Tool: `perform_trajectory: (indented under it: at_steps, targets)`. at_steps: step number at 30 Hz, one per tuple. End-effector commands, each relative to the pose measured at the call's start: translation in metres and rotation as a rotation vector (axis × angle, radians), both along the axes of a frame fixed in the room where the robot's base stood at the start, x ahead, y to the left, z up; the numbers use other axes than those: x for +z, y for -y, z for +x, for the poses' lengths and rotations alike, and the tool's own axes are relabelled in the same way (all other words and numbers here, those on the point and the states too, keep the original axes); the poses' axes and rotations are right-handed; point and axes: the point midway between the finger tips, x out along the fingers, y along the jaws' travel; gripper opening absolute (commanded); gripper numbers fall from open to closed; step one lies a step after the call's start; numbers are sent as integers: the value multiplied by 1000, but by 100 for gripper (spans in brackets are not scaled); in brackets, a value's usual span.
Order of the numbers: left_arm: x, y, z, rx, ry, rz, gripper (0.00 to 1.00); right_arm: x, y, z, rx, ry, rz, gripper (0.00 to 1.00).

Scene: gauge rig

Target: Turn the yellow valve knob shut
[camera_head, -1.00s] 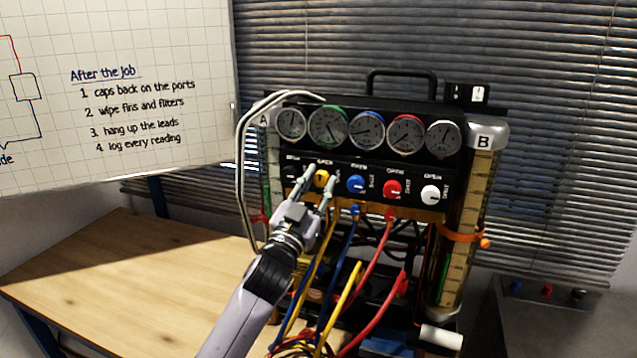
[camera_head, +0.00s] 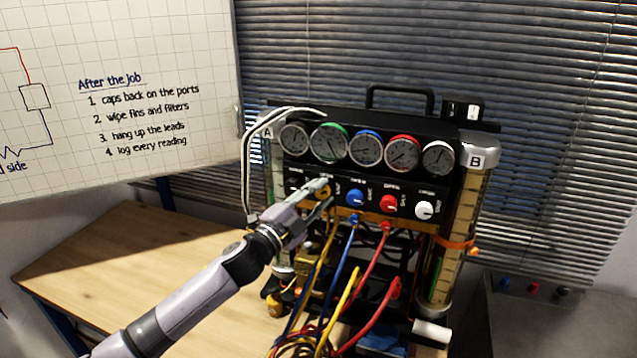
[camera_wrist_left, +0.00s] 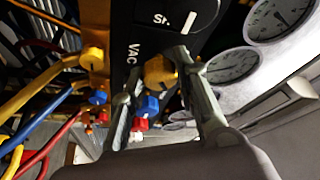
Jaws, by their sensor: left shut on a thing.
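The yellow valve knob (camera_wrist_left: 160,75) sits on the black front panel of the gauge rig, between my left gripper's two fingers in the left wrist view. In the head view the knob (camera_head: 322,192) is mostly hidden behind the fingers. My left gripper (camera_head: 322,193) reaches the panel from the lower left and is shut on the knob; it also shows in the left wrist view (camera_wrist_left: 158,95). The blue knob (camera_head: 355,198), red knob (camera_head: 389,204) and white knob (camera_head: 424,210) stand in a row to its right. My right gripper is not in view.
A row of gauges (camera_head: 366,150) runs above the knobs. Yellow, blue and red hoses (camera_head: 344,260) hang below the panel, close to my left arm. Clear cylinder B (camera_head: 463,220) stands at the right. The wooden table (camera_head: 130,265) is bare at the left.

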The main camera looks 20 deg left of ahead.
Motion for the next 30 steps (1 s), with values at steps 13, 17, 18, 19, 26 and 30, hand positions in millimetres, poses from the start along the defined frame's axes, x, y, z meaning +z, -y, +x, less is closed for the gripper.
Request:
perform_trajectory:
  at_steps: [13, 17, 18, 19, 26, 30]
  targets:
    - [6, -1, 0, -1, 14, 405, 0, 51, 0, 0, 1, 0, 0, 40]
    - [4, -1, 0, 0, 17, 492, 0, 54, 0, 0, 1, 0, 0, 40]
    - [4, -1, 0, 0, 19, 517, 0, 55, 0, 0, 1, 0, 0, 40]
    - [4, -1, 0, 1, 20, 534, 0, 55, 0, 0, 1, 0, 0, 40]
    - [3, -1, 0, 1, 20, 620, 0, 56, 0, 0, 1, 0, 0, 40]
    - [3, 0, 0, 0, 22, 646, 0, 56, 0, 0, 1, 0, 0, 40]
